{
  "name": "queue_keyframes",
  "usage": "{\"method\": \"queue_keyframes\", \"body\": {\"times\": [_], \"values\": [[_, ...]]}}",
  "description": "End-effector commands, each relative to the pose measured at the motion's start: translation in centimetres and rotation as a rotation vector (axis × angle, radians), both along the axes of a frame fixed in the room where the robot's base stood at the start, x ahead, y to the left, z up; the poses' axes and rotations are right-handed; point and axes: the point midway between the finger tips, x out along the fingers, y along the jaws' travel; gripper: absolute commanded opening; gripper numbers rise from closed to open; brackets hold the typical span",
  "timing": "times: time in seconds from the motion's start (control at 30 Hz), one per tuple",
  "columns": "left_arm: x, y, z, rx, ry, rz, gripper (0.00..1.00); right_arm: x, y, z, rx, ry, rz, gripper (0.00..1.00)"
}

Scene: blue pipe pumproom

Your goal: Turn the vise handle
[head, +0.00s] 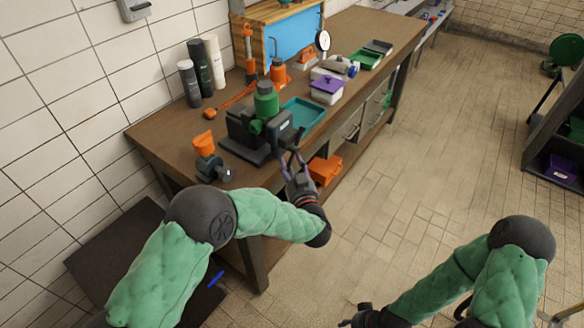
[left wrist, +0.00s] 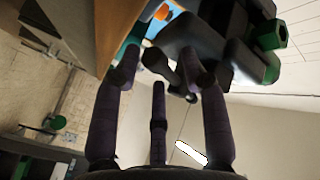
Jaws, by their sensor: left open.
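A dark vise (head: 243,137) with a green part on top is mounted near the front edge of the workbench. My left gripper (head: 291,158) is open at the vise's front, below the bench edge. In the left wrist view, the vise (left wrist: 208,45) fills the upper right, and a dark bar that looks like its handle (left wrist: 157,62) lies by the spread fingertips of my left gripper (left wrist: 160,75). I cannot tell whether the fingers touch it. My right gripper (head: 362,318) is at the bottom edge, away from the bench, and its fingers are too unclear to judge.
The workbench (head: 160,135) carries a teal tray (head: 303,113), a white box with a purple lid (head: 327,88) and an orange-topped item (head: 205,145) beside the vise. An orange bin (head: 325,169) sits below the bench top. The tiled floor (head: 420,150) to the right is clear.

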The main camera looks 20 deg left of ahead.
Motion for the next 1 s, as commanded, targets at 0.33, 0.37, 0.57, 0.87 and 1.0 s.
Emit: {"method": "queue_keyframes", "body": {"times": [0.33,0.37,0.57,0.87,1.0], "values": [[0.0,0.0,0.0,0.000,0.000,0.000,0.00,0.0,0.0,0.0,0.000,0.000,0.000,0.40],[0.0,0.0,0.0,0.000,0.000,0.000,0.00,0.0,0.0,0.0,0.000,0.000,0.000,0.40],[0.0,0.0,0.2,0.002,0.006,0.000,0.00,0.0,0.0,0.4,0.000,0.000,0.000,0.40],[-0.3,0.0,0.9,0.033,0.083,-0.002,0.00,0.0,0.0,3.8,0.000,0.000,0.000,0.40],[-0.4,0.1,1.1,0.047,0.125,-0.002,0.00,0.0,0.0,5.3,0.000,0.000,0.000,0.40]]}}
